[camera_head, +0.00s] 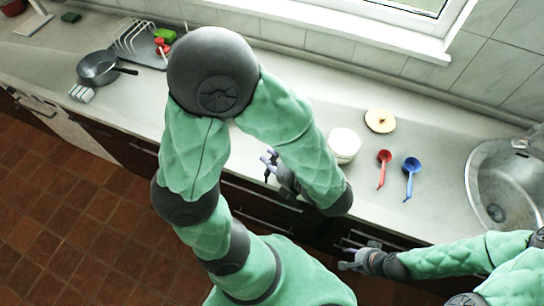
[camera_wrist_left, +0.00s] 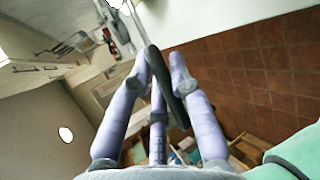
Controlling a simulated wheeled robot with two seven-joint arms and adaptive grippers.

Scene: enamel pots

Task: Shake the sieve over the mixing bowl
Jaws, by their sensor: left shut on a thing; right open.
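My left gripper (camera_head: 270,165) is beside the counter's front edge, left of a small white vessel (camera_head: 344,146). In the left wrist view, its fingers (camera_wrist_left: 162,65) are shut on a dark, long, handle-like piece (camera_wrist_left: 160,75). I cannot tell whether this is the sieve's handle; no mesh shows. My arm hides part of the counter in the head view. I cannot tell whether the white vessel is the mixing bowl. My right gripper (camera_head: 352,260) is open and empty, in front of the counter at the lower right.
A round cream lid (camera_head: 380,121), a red spoon (camera_head: 383,167) and a blue spoon (camera_head: 411,176) lie right of the vessel. A metal sink (camera_head: 510,185) is at the far right. A dark pan (camera_head: 98,68) and a dish rack (camera_head: 133,38) stand at the left.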

